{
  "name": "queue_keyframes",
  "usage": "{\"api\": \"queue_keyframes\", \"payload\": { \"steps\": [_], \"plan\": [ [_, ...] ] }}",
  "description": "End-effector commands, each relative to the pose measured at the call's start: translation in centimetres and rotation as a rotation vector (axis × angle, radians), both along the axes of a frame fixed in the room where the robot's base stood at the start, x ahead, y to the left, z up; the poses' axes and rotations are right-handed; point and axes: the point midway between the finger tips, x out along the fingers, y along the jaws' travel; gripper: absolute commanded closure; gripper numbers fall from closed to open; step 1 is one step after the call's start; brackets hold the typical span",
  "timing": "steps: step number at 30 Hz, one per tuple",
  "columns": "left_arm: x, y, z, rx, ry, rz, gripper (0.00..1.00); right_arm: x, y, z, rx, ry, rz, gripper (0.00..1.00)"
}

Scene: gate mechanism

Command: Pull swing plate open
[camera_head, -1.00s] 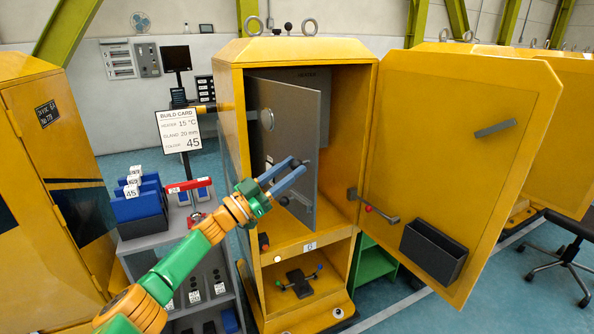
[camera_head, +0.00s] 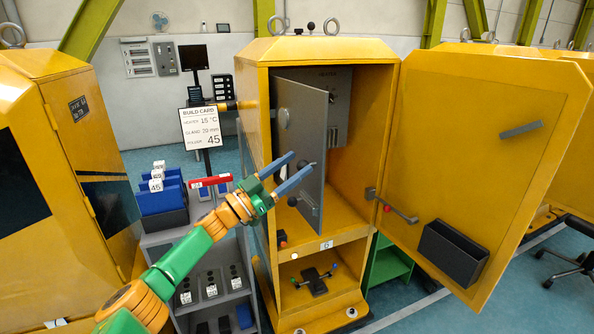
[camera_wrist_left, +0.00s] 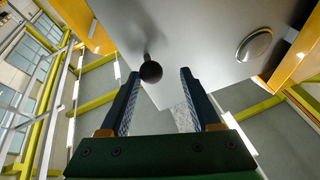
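The swing plate (camera_head: 308,130) is a grey upright panel inside the yellow cabinet, hinged at its left edge and standing partly open, its free edge toward me. My left gripper (camera_head: 303,160) is in front of the plate, fingers apart around the upper knob in the head view. In the left wrist view a black ball knob (camera_wrist_left: 151,71) on a stem lies between the open fingertips, nearer the left finger, with gaps beside it. My right gripper is not in view.
The yellow cabinet door (camera_head: 480,140) stands wide open on the right, with a dark bin (camera_head: 453,253) and a handle. A grey shelf cart (camera_head: 205,275) with blue bins (camera_head: 162,198) and a build card (camera_head: 200,128) stand left of the cabinet.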

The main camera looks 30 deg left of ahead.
Motion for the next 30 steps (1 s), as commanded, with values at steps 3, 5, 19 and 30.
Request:
{"api": "queue_keyframes", "payload": {
  "steps": [3,5,19,30],
  "plan": [
    [0.0,-0.1,-0.2,0.002,0.003,-0.003,0.34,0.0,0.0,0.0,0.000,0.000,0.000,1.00],
    [0.0,-0.2,-0.2,0.003,0.004,-0.003,0.34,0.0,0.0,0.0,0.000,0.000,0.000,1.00],
    [-1.8,0.7,-1.6,0.008,0.008,-0.006,0.34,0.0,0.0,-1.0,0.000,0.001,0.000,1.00],
    [-5.7,3.0,-3.1,0.007,0.006,-0.005,0.34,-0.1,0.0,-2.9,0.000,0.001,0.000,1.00]
  ]
}}
